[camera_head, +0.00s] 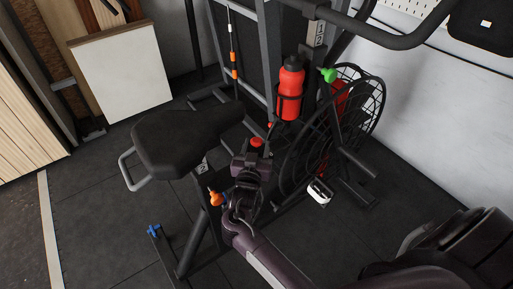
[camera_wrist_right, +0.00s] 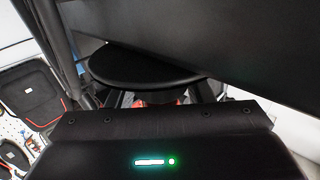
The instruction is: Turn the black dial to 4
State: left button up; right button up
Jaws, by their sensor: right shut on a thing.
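A dark exercise bike stands in the middle of the head view, with its black seat (camera_head: 185,138) at the left. My right gripper (camera_head: 255,154) is at the middle of the bike frame, just right of the seat. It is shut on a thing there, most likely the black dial. The fingers and wrist hide the dial's face and numbers, so its setting cannot be read. A red knob-like part (camera_head: 257,142) shows at the gripper. The wrist view shows a black rounded part (camera_wrist_right: 140,70) ahead, with the fingertips hidden. My left gripper is not in view.
A caged fan wheel (camera_head: 340,125) and a red bottle (camera_head: 290,88) stand right of the gripper. A handlebar (camera_head: 410,38) crosses the upper right. Orange (camera_head: 216,198), blue (camera_head: 154,230) and green (camera_head: 328,74) knobs stick out. White and wooden boards lean at the left.

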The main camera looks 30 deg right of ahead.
dwell(0.4)
jog(key=o, duration=1)
